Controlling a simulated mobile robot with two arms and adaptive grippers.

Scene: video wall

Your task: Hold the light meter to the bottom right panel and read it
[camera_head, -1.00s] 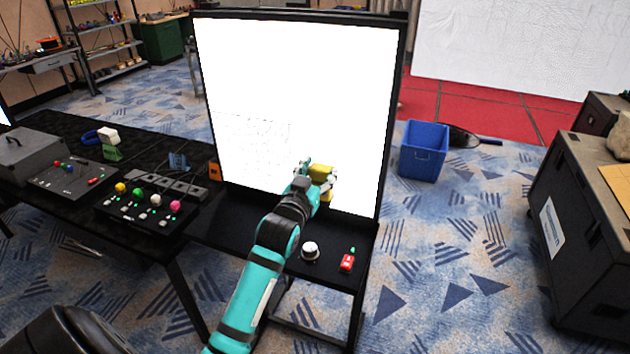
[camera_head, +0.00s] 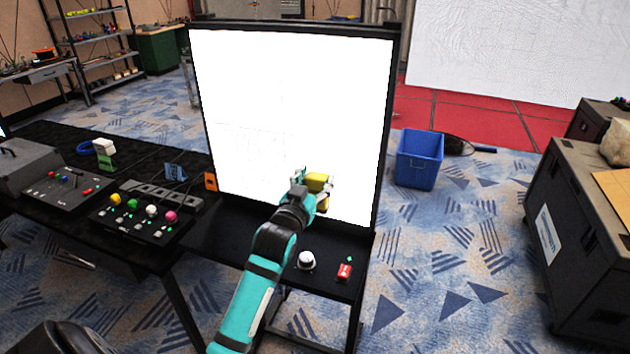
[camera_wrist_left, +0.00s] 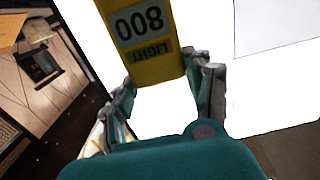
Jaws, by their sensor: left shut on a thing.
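The light meter is yellow, and my left gripper (camera_head: 314,190) is shut on it in front of the lower right part of the lit white video wall (camera_head: 290,110). In the left wrist view the light meter (camera_wrist_left: 146,62) sits between the fingers of my left gripper (camera_wrist_left: 165,85). I cannot tell whether the meter touches the wall. My right gripper is not in view.
A white-topped knob (camera_head: 306,260) and a red object (camera_head: 344,272) sit on the black table near my arm. A control box with coloured knobs (camera_head: 140,215) is to the left. A blue bin (camera_head: 419,160) and a large dark case (camera_head: 590,240) stand on the right.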

